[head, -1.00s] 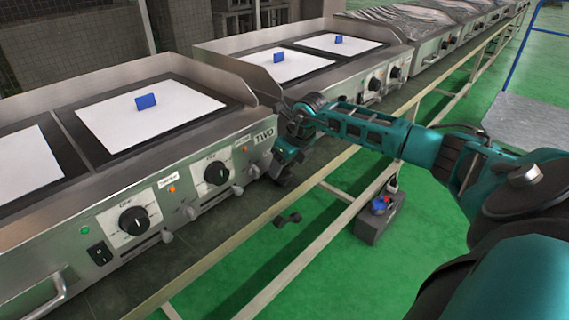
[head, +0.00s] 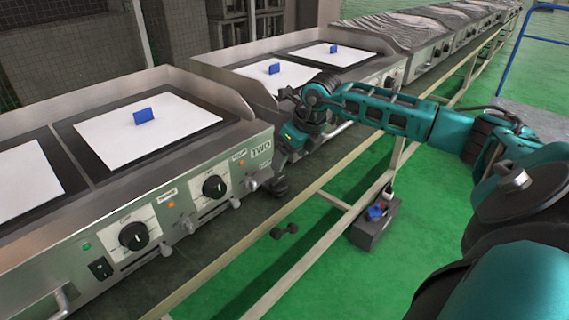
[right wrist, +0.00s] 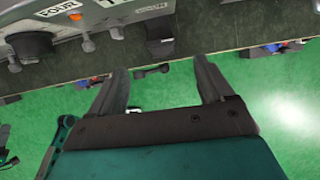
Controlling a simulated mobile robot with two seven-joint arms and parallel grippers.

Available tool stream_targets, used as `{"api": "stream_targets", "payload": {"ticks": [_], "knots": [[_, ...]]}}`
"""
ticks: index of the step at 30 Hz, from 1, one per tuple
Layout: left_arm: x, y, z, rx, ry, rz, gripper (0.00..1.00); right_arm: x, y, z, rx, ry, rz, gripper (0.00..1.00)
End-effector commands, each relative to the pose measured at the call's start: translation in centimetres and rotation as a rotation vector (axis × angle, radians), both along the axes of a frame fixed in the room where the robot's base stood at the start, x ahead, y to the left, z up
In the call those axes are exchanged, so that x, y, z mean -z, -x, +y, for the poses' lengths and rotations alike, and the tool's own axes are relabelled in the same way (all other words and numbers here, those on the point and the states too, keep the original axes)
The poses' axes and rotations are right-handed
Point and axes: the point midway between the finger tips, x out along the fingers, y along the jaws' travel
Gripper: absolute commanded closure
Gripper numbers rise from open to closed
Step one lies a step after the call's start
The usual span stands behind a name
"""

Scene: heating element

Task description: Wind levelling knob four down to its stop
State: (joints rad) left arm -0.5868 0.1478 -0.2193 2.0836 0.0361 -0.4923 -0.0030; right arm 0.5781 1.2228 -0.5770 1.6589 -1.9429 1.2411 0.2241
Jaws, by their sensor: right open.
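The griddle marked TWO (head: 261,149) has a steel front panel with black dials and small grey knobs below them. A FOUR label (right wrist: 60,8) shows at top left in the right wrist view, with an orange lamp to its right. A dark ribbed knob (right wrist: 160,35), which looks like levelling knob four, stands under the panel's right end. My right gripper (right wrist: 162,72) is open and empty. Its fingers point towards the knob, which appears beyond and between the fingertips, apart from them. In the head view my right gripper (head: 281,188) hides that corner. My left gripper is out of view.
A small grey knob (right wrist: 117,33) sits just left of the dark one. A narrow dark ledge (head: 215,245) runs below the panel, with a bench rail in front. A dark box (head: 374,231) with blue and red items stands on the green floor. More griddles continue behind.

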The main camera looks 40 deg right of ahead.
Motion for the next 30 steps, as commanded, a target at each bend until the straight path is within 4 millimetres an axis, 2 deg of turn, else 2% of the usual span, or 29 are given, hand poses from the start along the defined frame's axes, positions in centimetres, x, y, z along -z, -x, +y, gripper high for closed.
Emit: {"api": "stream_targets", "payload": {"ticks": [1, 3, 9, 26, 28, 30], "knots": [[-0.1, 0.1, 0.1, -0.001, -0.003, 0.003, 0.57, -1.1, 0.4, -0.1, 0.000, 0.002, -0.001, 0.19], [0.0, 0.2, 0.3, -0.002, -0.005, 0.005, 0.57, -2.0, 0.8, -0.1, 0.000, 0.002, -0.001, 0.19], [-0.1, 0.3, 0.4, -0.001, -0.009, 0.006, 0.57, -3.3, 1.4, -0.1, 0.000, 0.000, 0.001, 0.19], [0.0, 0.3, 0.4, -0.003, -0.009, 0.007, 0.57, -3.4, 1.4, -0.1, 0.000, -0.001, 0.000, 0.19], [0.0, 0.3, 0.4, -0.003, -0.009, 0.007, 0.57, -3.2, 1.4, 0.2, -0.004, -0.010, 0.000, 0.19], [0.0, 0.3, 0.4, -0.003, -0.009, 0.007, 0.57, -2.6, 1.3, 1.4, -0.021, -0.048, -0.002, 0.19]]}}
